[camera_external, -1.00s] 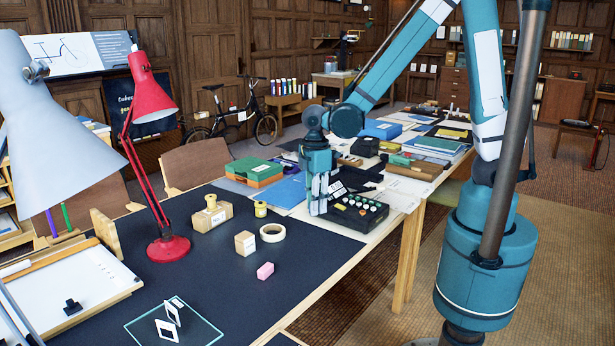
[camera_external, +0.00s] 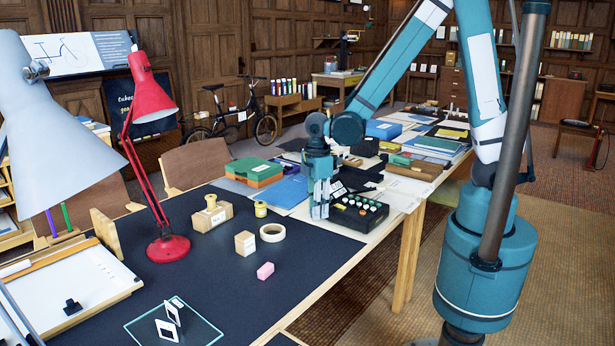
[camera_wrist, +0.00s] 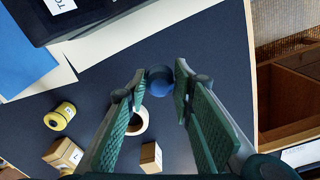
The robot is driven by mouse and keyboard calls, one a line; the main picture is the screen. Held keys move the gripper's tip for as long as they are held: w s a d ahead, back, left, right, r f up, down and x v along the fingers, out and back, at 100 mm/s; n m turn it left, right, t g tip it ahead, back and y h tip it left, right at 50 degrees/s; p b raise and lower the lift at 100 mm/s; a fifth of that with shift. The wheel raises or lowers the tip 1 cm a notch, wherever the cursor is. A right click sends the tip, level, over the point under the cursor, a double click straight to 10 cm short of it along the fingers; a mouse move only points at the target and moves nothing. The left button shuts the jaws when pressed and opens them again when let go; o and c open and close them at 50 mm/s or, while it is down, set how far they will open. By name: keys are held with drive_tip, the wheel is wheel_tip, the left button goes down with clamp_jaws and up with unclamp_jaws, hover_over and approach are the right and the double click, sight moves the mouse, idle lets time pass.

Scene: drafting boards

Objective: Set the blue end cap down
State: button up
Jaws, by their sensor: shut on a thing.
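The blue end cap (camera_wrist: 160,80) shows in the wrist view as a small round dark blue piece. It sits between the tips of my gripper (camera_wrist: 163,83), which is shut on it. Behind it in that view lies the dark mat (camera_wrist: 205,60). In the external view my gripper (camera_external: 319,213) points down beside the black button box (camera_external: 358,212), near the right edge of the dark mat. The cap cannot be made out there. I cannot tell whether the cap touches the surface.
A roll of tape (camera_external: 272,232), a yellow spool (camera_external: 260,209), a small box (camera_external: 245,243) and a pink block (camera_external: 265,271) stand left of my gripper. A green and orange case (camera_external: 254,172) lies behind.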

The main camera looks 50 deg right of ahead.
sight(316, 235)
drive_tip(key=shift+f+b, duration=0.3)
drive_tip(key=shift+f, duration=1.4)
drive_tip(key=shift+f, duration=0.1)
drive_tip(key=shift+f+b, duration=0.55)
drive_tip(key=shift+f, duration=1.2)
drive_tip(key=shift+f, duration=0.15)
drive_tip(key=o, duration=0.9)
drive_tip(key=shift+r+p, duration=1.45)
drive_tip(key=shift+r, duration=4.7)
